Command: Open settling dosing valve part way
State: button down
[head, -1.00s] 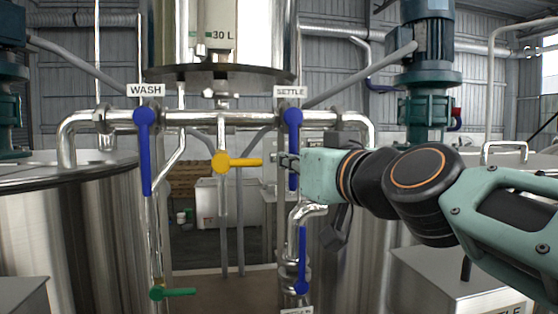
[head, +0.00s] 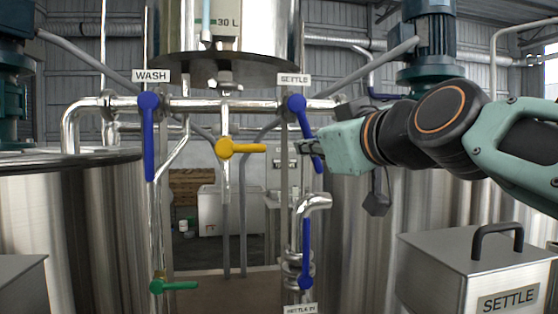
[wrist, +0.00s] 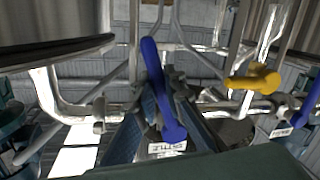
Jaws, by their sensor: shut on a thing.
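The settling dosing valve has a blue lever (head: 301,120) under the SETTLE sign (head: 293,79). The lever hangs from its round hub on the horizontal pipe and is tilted, its lower end swung to the right. My gripper (head: 308,148) comes from the right and is shut on the lever's lower part. In the wrist view the blue lever (wrist: 158,85) runs between my gripper's fingers (wrist: 165,95), and the SETTLE sign (wrist: 167,147) shows below. The fingers partly hide the lever.
Left are the blue WASH lever (head: 149,135), hanging straight down, and a yellow lever (head: 240,148), pointing right. Lower down are a green lever (head: 175,286) and another blue lever (head: 306,255). A steel SETTLE box (head: 475,270) stands at lower right.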

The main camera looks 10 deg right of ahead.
jog(key=shift+d+r+n+h+b, duration=0.2)
jog(key=shift+d+n+b, duration=0.2)
jog(key=shift+n, duration=0.3)
jog(key=shift+d+r+n+h+b, duration=0.1)
jog(key=shift+d+r+n+b, duration=0.15)
jog(key=shift+d+n, duration=0.35)
jog(key=shift+a, duration=0.1)
jog(key=c, duration=2)
grip_release()
jog(key=shift+s, duration=0.1)
jog(key=s, duration=0.4)
jog(key=s+d+r, duration=0.1)
jog(key=s, duration=0.2)
jog(key=s+d, duration=0.1)
jog(key=s, duration=0.3)
jog(key=shift+s+r, duration=0.2)
jog(key=shift+s, duration=0.15)
